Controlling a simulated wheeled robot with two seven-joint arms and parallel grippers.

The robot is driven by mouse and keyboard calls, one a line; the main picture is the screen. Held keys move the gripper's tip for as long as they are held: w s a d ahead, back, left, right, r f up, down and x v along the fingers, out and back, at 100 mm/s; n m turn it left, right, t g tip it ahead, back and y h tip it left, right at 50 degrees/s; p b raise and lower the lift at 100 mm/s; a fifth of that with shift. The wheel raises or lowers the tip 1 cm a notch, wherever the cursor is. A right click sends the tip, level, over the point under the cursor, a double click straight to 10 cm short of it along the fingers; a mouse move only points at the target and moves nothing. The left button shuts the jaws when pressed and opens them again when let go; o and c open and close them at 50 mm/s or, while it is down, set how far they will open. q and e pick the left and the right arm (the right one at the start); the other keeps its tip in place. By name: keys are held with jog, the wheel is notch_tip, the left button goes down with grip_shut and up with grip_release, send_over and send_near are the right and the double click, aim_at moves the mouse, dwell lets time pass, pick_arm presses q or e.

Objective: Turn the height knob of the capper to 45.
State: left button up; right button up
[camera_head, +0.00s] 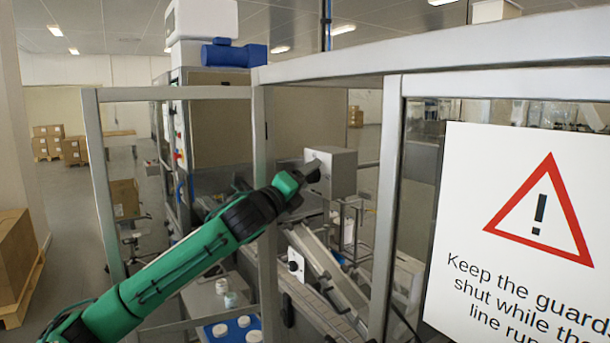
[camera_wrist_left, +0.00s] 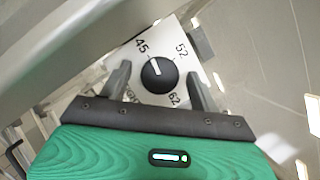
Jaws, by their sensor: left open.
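The height knob (camera_wrist_left: 159,76) is a round black knob with a white pointer line on a pale dial plate. The pointer aims up and slightly left, nearer to 45 than to 52. My left gripper (camera_wrist_left: 158,70) is open, with one finger on each side of the knob; I cannot tell whether they touch it. In the head view my left gripper (camera_head: 310,172) is at the grey capper box (camera_head: 341,172), and the knob is not clearly visible there. My right gripper is not in view.
My left arm reaches past a grey guard-frame post (camera_head: 264,130). A guard panel with a warning sign (camera_head: 520,225) fills the right side. Below are a conveyor (camera_head: 320,262), another black knob (camera_head: 293,266) and a blue tray (camera_head: 211,329) with white jars.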

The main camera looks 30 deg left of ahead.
pick_arm(q)
jog(key=c, duration=1)
jog(key=shift+n+y+p, duration=0.4)
jog(key=shift+n+p, duration=0.3)
jog(key=shift+n, duration=0.3)
jog(key=o, duration=1)
jog(key=shift+s, duration=0.1)
